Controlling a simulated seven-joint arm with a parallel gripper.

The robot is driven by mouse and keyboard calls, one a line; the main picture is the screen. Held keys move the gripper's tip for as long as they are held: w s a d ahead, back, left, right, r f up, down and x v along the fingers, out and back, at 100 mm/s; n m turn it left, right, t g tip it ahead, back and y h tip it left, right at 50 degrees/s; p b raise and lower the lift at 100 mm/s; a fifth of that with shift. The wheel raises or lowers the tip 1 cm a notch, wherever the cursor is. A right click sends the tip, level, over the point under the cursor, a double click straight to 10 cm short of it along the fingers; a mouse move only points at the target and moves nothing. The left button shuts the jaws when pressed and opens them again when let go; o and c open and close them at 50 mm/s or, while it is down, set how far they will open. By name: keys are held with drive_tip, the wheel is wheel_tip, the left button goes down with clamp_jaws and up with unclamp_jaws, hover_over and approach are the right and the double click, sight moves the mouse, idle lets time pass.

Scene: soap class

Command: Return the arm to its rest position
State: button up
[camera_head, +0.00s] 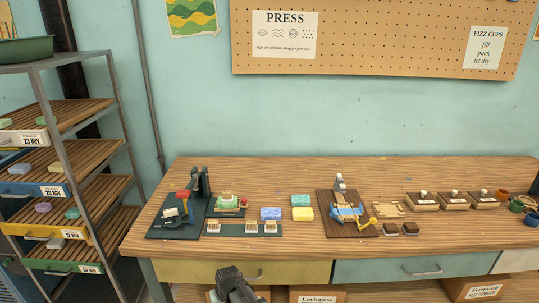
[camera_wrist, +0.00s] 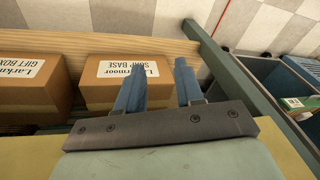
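My gripper (camera_wrist: 161,68) shows in the wrist view with its two blue fingers spread apart and nothing between them. It points down past the front of the bench, over the area of two cardboard boxes. A box labelled as soap base (camera_wrist: 105,95) is beyond the fingers, and I cannot tell how far below. In the head view a dark part of my arm (camera_head: 234,284) stands at the bottom, in front of the bench drawers and clear of the benchtop. The fingertips cannot be made out there.
The wooden bench (camera_head: 290,178) carries a dark green press (camera_head: 180,215), several soap bars, a stamp with a blue part (camera_head: 347,212) on a brown board, and small moulds. A rack of soap trays (camera_head: 70,180) stands left. Another box (camera_wrist: 30,90) lies left in the wrist view.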

drive_tip(key=s+d+f+m+g+h, duration=0.1)
drive_tip(key=s+d+f+g, duration=0.1)
drive_tip(key=s+d+f, duration=0.6)
drive_tip(key=s+d+f+m+g+h, duration=0.15)
drive_tip(key=d+f, duration=0.35)
drive_tip(key=d, duration=0.7)
drive_tip(key=s+d+f+g, duration=0.1)
drive_tip(key=s+d, duration=0.3)
drive_tip(key=s, duration=0.4)
drive_tip(key=s+d+f+m+g, duration=0.1)
drive_tip(key=s+d+f+g, duration=0.1)
drive_tip(key=s+d, duration=0.3)
drive_tip(key=s+d+f+g, duration=0.1)
drive_tip(key=s+d, duration=0.4)
drive_tip(key=s, duration=0.8)
drive_tip(key=shift+f+g, duration=0.35)
drive_tip(key=shift+f, duration=0.25)
drive_tip(key=shift+m, duration=0.25)
